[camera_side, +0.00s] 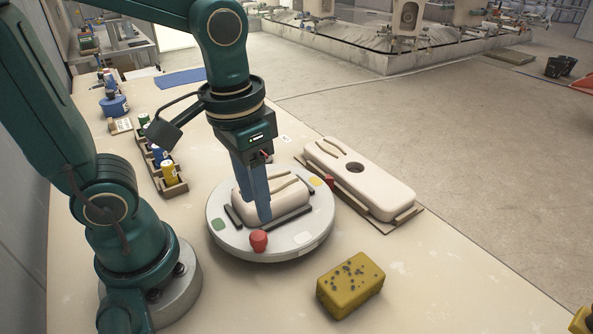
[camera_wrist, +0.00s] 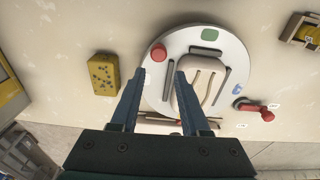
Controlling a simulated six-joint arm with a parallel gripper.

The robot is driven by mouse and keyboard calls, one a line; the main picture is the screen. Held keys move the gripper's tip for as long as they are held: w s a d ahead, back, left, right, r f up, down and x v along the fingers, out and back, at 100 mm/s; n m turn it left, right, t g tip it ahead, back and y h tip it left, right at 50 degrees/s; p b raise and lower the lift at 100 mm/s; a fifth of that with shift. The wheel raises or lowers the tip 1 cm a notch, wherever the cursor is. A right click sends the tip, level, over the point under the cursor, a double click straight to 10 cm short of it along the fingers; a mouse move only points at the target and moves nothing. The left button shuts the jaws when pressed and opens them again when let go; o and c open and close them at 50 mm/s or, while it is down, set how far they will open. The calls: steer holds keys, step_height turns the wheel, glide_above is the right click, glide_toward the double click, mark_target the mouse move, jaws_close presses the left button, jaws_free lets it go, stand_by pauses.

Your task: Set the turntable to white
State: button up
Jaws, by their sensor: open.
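The turntable (camera_side: 230,240) is a pale grey disc; it also shows in the wrist view (camera_wrist: 152,98). A red knob (camera_side: 259,240) stands near its rim, seen in the wrist view (camera_wrist: 158,52) too. The rim carries a green patch (camera_side: 218,225), a yellow patch (camera_side: 315,183), a faint whitish patch (camera_side: 302,237) and a blue patch (camera_wrist: 236,88). A small red marker (camera_side: 329,181) sits at the edge beside yellow. My gripper (camera_side: 262,214) is open and empty over the disc; in the wrist view its fingertips (camera_wrist: 160,71) lie just short of the knob. Their height is unclear.
A cream block (camera_side: 272,200) lies between dark bars on the disc. A red-handled lever (camera_wrist: 257,110) stands beside it. A yellow sponge (camera_side: 350,284) is at front right, a long cream slab (camera_side: 375,185) behind. A rack of paint jars (camera_side: 168,175) is left.

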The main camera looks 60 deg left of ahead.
mark_target(260, 234)
steer(key=shift+d+f+g, duration=0.2)
steer(key=shift+f+g, duration=0.2)
steer(key=shift+f, duration=2.75)
jaws_close()
